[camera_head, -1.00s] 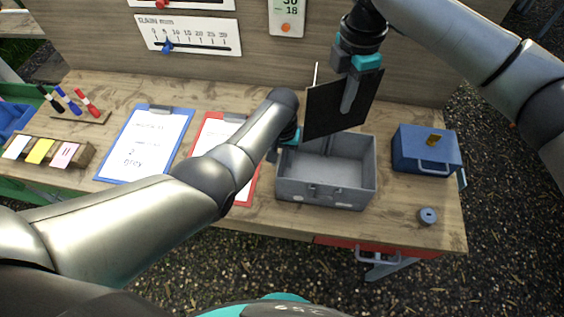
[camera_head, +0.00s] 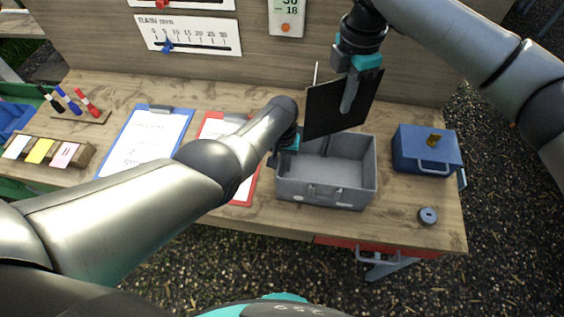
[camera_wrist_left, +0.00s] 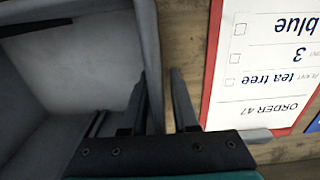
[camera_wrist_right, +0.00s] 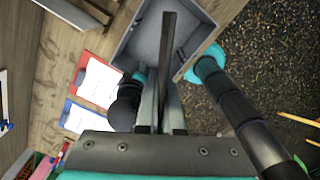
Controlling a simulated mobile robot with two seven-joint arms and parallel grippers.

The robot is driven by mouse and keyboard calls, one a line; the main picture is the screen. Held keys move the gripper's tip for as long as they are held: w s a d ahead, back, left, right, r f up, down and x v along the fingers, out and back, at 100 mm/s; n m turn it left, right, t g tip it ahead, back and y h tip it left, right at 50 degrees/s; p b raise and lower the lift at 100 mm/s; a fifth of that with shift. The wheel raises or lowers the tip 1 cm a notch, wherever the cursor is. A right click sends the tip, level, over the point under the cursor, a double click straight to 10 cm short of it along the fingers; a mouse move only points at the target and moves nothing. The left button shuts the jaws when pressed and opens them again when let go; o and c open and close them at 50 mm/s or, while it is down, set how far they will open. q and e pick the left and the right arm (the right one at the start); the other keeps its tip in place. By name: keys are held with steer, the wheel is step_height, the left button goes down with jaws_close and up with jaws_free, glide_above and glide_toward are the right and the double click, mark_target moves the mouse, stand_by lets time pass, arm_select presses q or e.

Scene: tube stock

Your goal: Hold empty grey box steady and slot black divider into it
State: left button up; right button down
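The empty grey box (camera_head: 328,193) stands open on the bench, with its inside showing. My left gripper (camera_head: 285,158) is at its left wall. In the left wrist view the fingers (camera_wrist_left: 158,98) straddle that wall (camera_wrist_left: 149,50), one inside the box and one outside, with a gap showing between the outer finger and the wall, so the gripper is open. My right gripper (camera_head: 350,95) is shut on the black divider (camera_head: 325,108), which hangs tilted above the back of the box. In the right wrist view the divider (camera_wrist_right: 167,65) appears nearly edge-on between the fingers.
A blue box (camera_head: 420,155) with a brass-coloured piece on its lid stands right of the grey box. A round grey disc (camera_head: 427,215) lies near the front right. A red clipboard (camera_head: 245,193) lies close left of the grey box, and a blue clipboard (camera_head: 150,140) farther left.

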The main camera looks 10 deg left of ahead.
arm_select(q)
jaws_close()
stand_by(1.0)
arm_select(e)
steer(key=n, duration=0.3)
steer(key=f+n, duration=0.1)
steer(key=n, duration=0.2)
step_height(320, 180, down, 7)
steer(key=n, duration=0.6)
steer(key=shift+w+a+r, duration=0.15)
stand_by(0.3)
